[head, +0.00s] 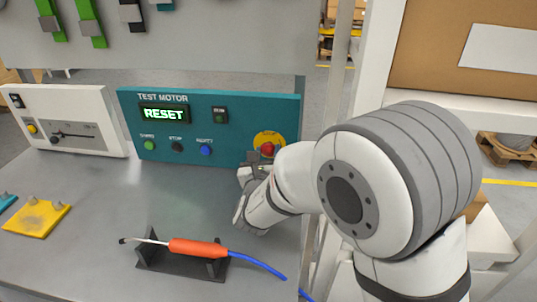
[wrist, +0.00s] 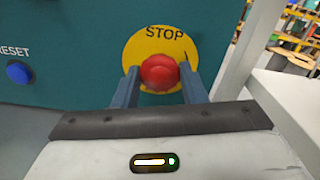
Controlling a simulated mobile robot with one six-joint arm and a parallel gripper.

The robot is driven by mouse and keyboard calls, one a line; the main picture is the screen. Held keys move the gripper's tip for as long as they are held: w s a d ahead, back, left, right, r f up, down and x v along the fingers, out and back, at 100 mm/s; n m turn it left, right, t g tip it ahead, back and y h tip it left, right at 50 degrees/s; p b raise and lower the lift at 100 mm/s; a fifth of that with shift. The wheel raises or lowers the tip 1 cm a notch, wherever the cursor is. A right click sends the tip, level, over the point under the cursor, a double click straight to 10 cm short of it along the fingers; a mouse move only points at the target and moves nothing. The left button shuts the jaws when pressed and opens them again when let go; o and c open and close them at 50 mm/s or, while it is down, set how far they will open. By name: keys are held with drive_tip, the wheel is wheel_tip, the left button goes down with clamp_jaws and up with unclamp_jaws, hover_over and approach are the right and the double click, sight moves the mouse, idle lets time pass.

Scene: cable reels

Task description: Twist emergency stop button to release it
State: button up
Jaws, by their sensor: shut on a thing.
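The red emergency stop button (wrist: 160,72) sits on a round yellow plate (wrist: 137,38) marked STOP in the wrist view. In the head view the button (head: 267,149) is at the lower right of the teal TEST MOTOR panel (head: 225,150), partly behind my arm. My gripper (wrist: 160,80) has one finger on each side of the button and is shut on it. In the head view my gripper (head: 254,165) is at the panel's front, its fingertips partly hidden. The panel display (head: 164,114) reads RESET in green.
A blue button (head: 205,150) sits left of the stop button, beside black and green ones. A soldering-iron-like tool with an orange handle (head: 197,247) lies on a black stand, its blue cable trailing right. A white box (head: 85,140) stands left. A pale post (wrist: 250,45) rises right.

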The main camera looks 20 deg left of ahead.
drive_tip(key=shift+w+f+m+b, duration=0.15)
drive_tip(key=shift+m+b, duration=0.8)
drive_tip(key=shift+b, duration=1)
drive_tip(key=shift+s+f+m+b, duration=0.1)
drive_tip(key=shift+f+m+b, duration=0.15)
drive_tip(key=shift+m+b, duration=1.2)
drive_tip(key=m+b, duration=0.2)
drive_tip(key=b, duration=0.5)
drive_tip(key=shift+r, duration=0.15)
drive_tip(key=shift+r+m+b, duration=0.15)
drive_tip(key=shift+m+b, duration=0.55)
drive_tip(key=shift+b, duration=0.25)
drive_tip(key=shift+r, duration=0.1)
drive_tip(key=o, duration=1)
drive_tip(key=v, duration=0.7)
drive_tip(key=shift+s, duration=0.35)
